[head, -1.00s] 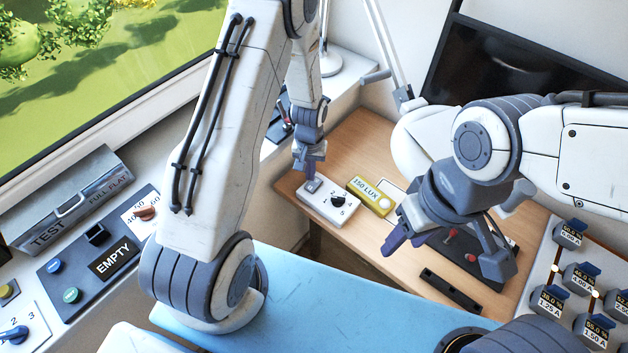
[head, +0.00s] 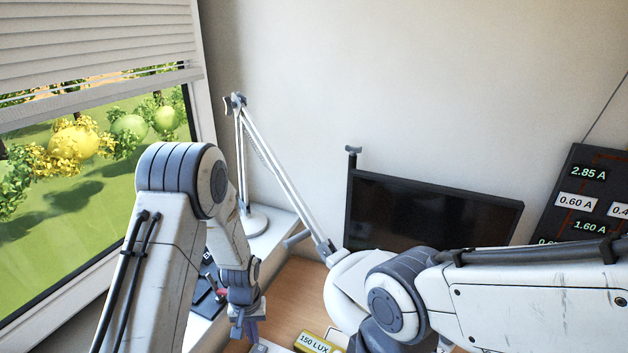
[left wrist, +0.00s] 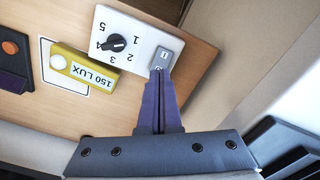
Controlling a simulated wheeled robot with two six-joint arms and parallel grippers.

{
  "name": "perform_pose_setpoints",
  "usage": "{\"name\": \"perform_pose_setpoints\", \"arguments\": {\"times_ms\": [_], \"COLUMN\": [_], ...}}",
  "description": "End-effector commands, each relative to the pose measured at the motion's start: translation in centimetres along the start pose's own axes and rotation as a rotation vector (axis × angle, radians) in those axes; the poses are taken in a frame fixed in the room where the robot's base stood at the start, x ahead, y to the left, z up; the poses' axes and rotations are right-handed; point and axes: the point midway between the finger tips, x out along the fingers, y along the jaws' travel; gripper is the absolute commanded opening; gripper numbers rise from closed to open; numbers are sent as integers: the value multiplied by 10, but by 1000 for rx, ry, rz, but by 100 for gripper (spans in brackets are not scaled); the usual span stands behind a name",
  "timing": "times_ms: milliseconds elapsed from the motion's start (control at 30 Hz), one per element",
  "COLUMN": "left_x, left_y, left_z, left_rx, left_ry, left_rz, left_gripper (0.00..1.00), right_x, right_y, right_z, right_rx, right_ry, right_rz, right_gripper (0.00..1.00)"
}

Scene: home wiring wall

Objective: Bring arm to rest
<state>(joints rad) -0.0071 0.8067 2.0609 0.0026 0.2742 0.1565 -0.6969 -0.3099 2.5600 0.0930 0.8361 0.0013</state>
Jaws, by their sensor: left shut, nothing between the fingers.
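My left gripper (head: 246,334) points down at the left end of the wooden desk. In the left wrist view its purple fingers (left wrist: 160,76) are shut together with nothing between them. The tips are at the grey rocker switch (left wrist: 164,57) on a white box with a numbered black dial (left wrist: 117,42); I cannot tell if they touch. My right arm (head: 385,300) comes in from the right, and its gripper is below the picture and out of view.
A yellow 150 LUX meter (left wrist: 85,68) lies beside the white box; it also shows in the head view (head: 314,343). A lamp (head: 270,160) and a dark monitor (head: 430,212) stand behind. A window with a blind (head: 95,40) is at left. A panel of ampere readouts (head: 588,200) hangs at right.

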Motion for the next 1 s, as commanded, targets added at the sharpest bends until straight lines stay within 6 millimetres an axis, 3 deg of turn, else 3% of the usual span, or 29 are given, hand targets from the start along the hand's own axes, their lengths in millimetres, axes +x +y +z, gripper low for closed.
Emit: {"name": "perform_pose_setpoints", "arguments": {"times_ms": [167,300,500,600,733,833,1000], "left_x": [-70,-133,-200,-219,-233,-237,-238], "left_y": [48,86,109,108,102,99,97], "left_z": [24,73,160,199,234,248,254], "left_rx": [149,314,547,647,739,776,791], "left_ry": [22,29,31,30,26,23,20], "left_rz": [12,27,55,69,82,87,88], "left_gripper": [0,0,0,0,0,0,0], "right_x": [0,0,0,0,0,0,0], "right_y": [0,0,0,0,0,0,0], "right_z": [0,0,0,0,0,0,0], "right_rx": [0,0,0,0,0,0,0], "right_ry": [0,0,0,0,0,0,0], "right_rz": [0,0,0,0,0,0,0], "right_gripper": [50,50,50,50,50,50,50]}}
